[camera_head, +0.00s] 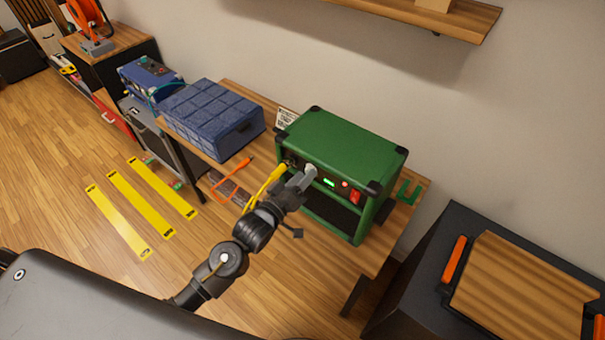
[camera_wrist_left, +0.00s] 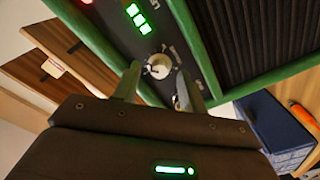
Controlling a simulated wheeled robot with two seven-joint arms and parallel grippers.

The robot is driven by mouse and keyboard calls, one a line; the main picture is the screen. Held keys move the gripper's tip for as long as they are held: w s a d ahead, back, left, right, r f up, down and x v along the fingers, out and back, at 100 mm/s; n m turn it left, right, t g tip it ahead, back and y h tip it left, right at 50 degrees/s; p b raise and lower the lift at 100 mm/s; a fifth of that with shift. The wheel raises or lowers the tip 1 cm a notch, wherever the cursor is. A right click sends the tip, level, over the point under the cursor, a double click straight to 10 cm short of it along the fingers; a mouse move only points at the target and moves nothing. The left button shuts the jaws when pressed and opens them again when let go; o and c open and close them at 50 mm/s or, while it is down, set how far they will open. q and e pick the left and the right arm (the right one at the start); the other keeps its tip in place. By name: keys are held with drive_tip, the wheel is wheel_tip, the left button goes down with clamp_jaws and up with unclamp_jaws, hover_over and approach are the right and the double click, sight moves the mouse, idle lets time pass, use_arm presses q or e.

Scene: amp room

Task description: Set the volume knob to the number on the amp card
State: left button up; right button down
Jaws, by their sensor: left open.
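A green amp (camera_head: 341,150) with black corners stands on a wooden table. My left gripper (camera_head: 303,174) is open in front of its control panel. In the left wrist view a round pale knob (camera_wrist_left: 158,66) lies between and just beyond the two fingertips of my left gripper (camera_wrist_left: 160,82). I cannot tell whether they touch it. A lit green display (camera_head: 329,183) is on the panel; it also shows in the left wrist view (camera_wrist_left: 137,17), its digits unclear. A white printed card (camera_head: 287,117) stands beside the amp, too small to read. My right gripper is not in view.
A blue case (camera_head: 212,118) stands on the table left of the amp. A green bracket (camera_head: 409,190) lies right of the amp. A dark cabinet (camera_head: 480,270) stands at the right.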

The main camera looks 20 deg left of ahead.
use_arm(q)
drive_tip(key=shift+w+d, duration=0.1)
drive_tip(key=shift+w, duration=0.2)
clamp_jaws()
drive_tip(key=shift+m+p, duration=0.4)
drive_tip(key=shift+m, duration=0.5)
unclamp_jaws()
